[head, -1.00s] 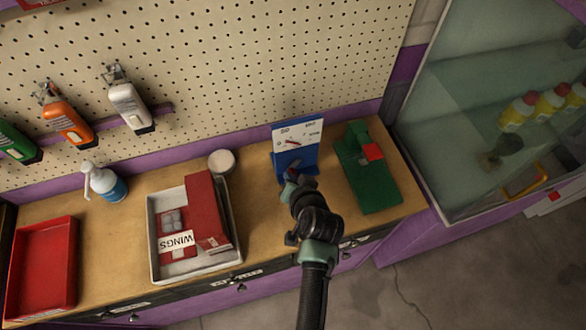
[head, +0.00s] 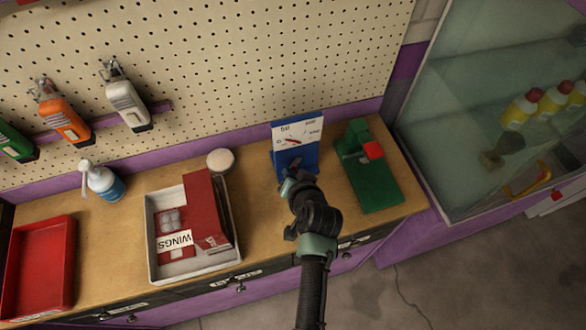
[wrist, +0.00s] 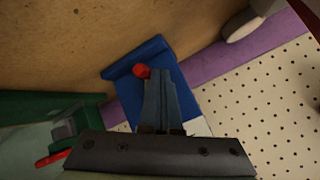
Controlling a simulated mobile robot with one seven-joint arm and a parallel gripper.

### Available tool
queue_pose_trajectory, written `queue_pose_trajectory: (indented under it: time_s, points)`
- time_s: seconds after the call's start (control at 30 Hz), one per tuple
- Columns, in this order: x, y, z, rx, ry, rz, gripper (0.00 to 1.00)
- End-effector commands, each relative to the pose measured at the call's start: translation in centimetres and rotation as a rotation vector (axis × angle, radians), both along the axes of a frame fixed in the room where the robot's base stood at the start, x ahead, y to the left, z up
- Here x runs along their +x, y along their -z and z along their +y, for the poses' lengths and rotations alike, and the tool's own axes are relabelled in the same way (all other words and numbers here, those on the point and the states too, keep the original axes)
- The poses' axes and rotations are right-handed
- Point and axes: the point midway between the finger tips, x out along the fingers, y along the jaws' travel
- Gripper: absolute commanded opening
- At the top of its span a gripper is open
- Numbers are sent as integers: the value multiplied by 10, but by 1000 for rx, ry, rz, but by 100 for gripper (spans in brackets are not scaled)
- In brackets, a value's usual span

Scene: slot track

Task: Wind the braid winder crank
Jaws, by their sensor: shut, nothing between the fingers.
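A blue stand (head: 310,160) with a white dial plate (head: 298,132) stands on the counter against the pegboard. In the wrist view its blue base (wrist: 178,80) shows a round red knob (wrist: 142,71), which looks like a crank knob. My gripper (head: 288,180) is in front of the stand, fingers pointing at it. In the wrist view my gripper (wrist: 155,76) is shut and empty, its fingertips beside the red knob; I cannot tell whether they touch it. The rest of any crank is hidden behind the fingers.
A green device (head: 368,182) with a red block stands close on the right. A white tray (head: 152,232) with red packs, a round white-topped container (head: 220,160), a spray bottle (head: 104,184) and a red tray (head: 40,268) are to the left. A glass case is at the right.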

Motion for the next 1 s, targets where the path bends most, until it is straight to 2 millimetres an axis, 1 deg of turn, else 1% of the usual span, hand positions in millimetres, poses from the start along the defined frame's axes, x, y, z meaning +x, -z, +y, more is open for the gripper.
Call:
queue_pose_trajectory:
  time_s: [0.07, 0.4, 0.67, 1.0]
  points:
    - [0, 5, 0, 0, 0, 1, 0]
    - [0, 5, -1, -1, 0, 1, 0]
    - [1, 14, -6, -1, 0, 3, 0]
    - [2, 14, -7, -1, 0, 1, 0]
